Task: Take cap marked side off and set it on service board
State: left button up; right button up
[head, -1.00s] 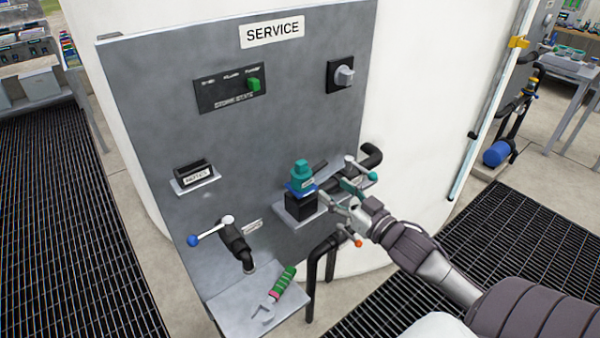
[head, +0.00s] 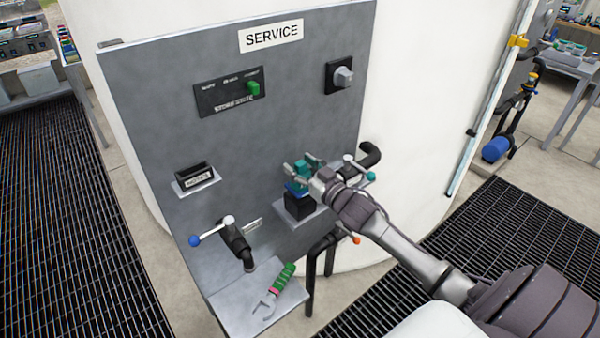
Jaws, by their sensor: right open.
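The teal cap (head: 299,181) sits on a blue collar (head: 296,189) above a black block (head: 299,206), on a small grey ledge (head: 289,221) of the service board (head: 230,140). My right gripper (head: 302,162) comes in from the right. It is open, with its fingers around or just beside the top of the cap. The fingers and wrist cover much of the cap, so contact and any marking on it cannot be told. My left gripper is not in view.
A lever with a teal end (head: 370,176) and a black pipe stand right of the gripper. A blue-ended lever (head: 195,240) is lower left. A green-handled wrench (head: 280,280) lies on the lower shelf (head: 238,297), which has bare room. A labelled holder (head: 196,180) is at left.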

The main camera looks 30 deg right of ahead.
jog(key=shift+w, duration=0.2)
jog(key=shift+s, duration=0.1)
grip_shut()
jog(key=shift+r, duration=0.1)
notch_tip(320, 180, up, 10)
jog(key=shift+f+b, duration=0.1)
jog(key=shift+b, duration=0.3)
dwell(0.5)
